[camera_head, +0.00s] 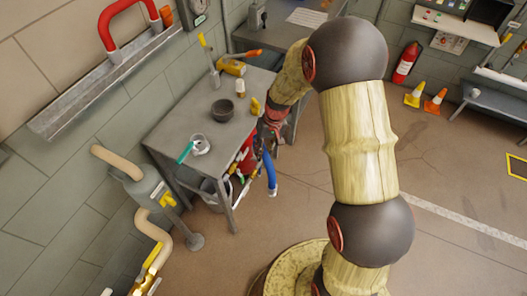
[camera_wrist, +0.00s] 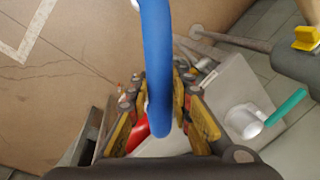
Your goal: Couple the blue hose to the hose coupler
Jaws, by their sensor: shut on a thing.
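The blue hose (camera_head: 271,175) hangs beside the grey table in the head view, below my gripper (camera_head: 266,140). In the wrist view the blue hose (camera_wrist: 157,55) runs from the top edge down between the yellow-padded fingers of my gripper (camera_wrist: 168,115), which is shut on it. I cannot surely pick out the hose coupler. A grey pipe fitting with a yellow handle (camera_head: 168,198) stands at the left by the wall; a similar yellow handle (camera_wrist: 305,38) shows at upper right in the wrist view.
A red extinguisher (camera_head: 406,63) and two cones stand far right. Floor at right is clear.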

